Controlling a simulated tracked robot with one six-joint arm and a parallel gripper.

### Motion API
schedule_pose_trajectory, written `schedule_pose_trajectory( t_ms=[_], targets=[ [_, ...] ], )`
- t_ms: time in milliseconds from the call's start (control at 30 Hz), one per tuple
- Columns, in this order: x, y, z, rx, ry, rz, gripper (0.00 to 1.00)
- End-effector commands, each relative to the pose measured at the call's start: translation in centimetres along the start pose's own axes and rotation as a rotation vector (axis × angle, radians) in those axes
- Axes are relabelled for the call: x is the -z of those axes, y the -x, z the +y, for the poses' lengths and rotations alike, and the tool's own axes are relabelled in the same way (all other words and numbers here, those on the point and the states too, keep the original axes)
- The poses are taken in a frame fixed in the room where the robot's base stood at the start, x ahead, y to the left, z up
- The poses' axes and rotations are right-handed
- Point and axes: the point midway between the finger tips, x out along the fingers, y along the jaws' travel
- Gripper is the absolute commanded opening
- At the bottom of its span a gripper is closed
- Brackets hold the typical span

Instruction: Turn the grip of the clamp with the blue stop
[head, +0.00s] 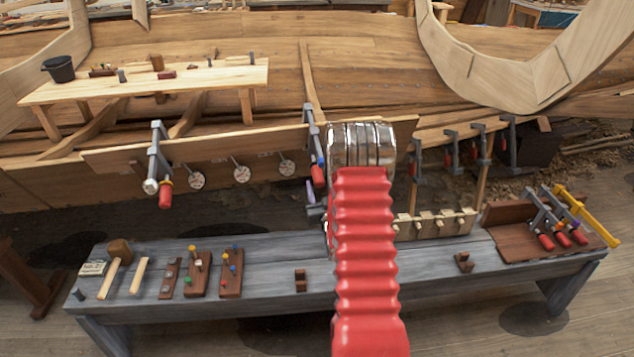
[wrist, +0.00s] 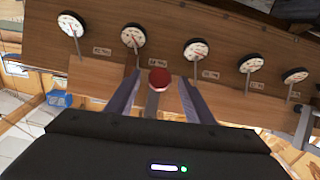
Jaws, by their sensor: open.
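The clamp with the blue stop (head: 311,130) hangs on the plank edge in the head view, just left of my arm. Its red grip (head: 318,174) points down, below the blue part. My gripper is mostly hidden behind my arm there; one purple-grey finger (head: 311,191) shows just under that grip. In the wrist view my gripper (wrist: 160,82) is open, its two fingers apart. A round dark-red grip end (wrist: 159,77) shows between the fingertips, with a gap on each side. The blue stop does not show there.
Another clamp (head: 155,160) with a red grip hangs to the left. Several dials (head: 242,174) line the plank, also in the wrist view (wrist: 133,35). Below stands a grey bench (head: 270,265) with a mallet (head: 118,255), pegged blocks, and several clamps (head: 553,222) at right.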

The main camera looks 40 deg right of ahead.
Motion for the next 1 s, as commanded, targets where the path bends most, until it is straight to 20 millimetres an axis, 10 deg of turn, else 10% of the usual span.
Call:
schedule_pose_trajectory(
  t_ms=[633, 1000],
  targets=[
    [0.0, -3.3, 0.1, -0.001, 0.000, 0.000, 0.48],
    [0.0, -3.3, 0.1, -0.002, 0.000, 0.000, 0.22]
  ],
)
